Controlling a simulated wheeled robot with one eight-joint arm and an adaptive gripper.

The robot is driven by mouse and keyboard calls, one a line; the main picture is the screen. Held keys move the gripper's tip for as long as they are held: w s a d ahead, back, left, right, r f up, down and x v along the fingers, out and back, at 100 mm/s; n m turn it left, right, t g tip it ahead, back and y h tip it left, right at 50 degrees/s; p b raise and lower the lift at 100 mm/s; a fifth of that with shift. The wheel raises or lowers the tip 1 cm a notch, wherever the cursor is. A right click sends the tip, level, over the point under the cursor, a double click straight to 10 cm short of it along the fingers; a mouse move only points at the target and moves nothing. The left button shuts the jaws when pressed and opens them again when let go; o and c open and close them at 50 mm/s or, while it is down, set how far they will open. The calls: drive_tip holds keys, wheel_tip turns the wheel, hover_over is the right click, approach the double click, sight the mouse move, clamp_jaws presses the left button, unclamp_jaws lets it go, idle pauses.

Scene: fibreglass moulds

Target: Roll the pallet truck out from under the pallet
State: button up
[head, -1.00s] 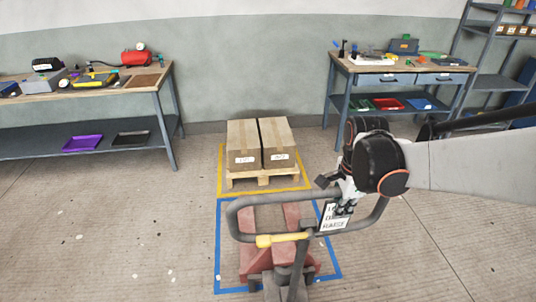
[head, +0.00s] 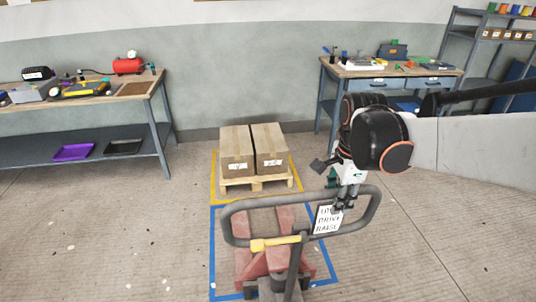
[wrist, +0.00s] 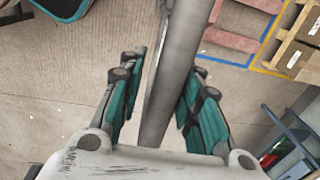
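The red pallet truck (head: 283,215) stands inside a blue floor outline, its forks pointing at the pallet. The wooden pallet (head: 256,184) carries two cardboard boxes (head: 237,152) inside a yellow outline. A strip of floor shows between fork tips and pallet; in the wrist view the forks (wrist: 229,40) also end short of the blue line. The truck's grey loop handle (head: 228,222) has a yellow grip and a LOWER/DRIVE/RAISE sign. My gripper (head: 341,205) is at the handle's upper right. In the wrist view its teal fingers (wrist: 165,75) straddle the bar, with gaps beside it.
A workbench (head: 150,92) with tools stands at the left and another (head: 330,72) at the back right, beside a shelf rack (head: 480,55). A wall is close behind the pallet.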

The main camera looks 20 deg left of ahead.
drive_tip(key=shift+r, duration=1.25)
wheel_tip(320, 180, up, 9)
drive_tip(key=s+d+p, duration=0.1)
drive_tip(key=s+p, duration=0.1)
drive_tip(key=p, duration=0.5)
drive_tip(key=shift+s+d+f, duration=0.2)
drive_tip(key=shift+s+d, duration=0.05)
drive_tip(key=shift+s, duration=0.1)
drive_tip(key=shift+f, duration=0.1)
drive_tip(key=w+f+b, duration=0.1)
drive_tip(key=f+b, duration=0.1)
drive_tip(key=f, duration=0.1)
drive_tip(key=a+f+b, duration=0.1)
drive_tip(key=f+b, duration=0.1)
drive_tip(key=f, duration=0.1)
drive_tip(key=w+f+b, duration=0.1)
drive_tip(key=f+b, duration=0.1)
drive_tip(key=b, duration=0.1)
drive_tip(key=shift+w+a+f, duration=0.3)
drive_tip(key=shift+w+f, duration=0.05)
drive_tip(key=shift+f, duration=0.05)
drive_tip(key=shift+r, duration=0.1)
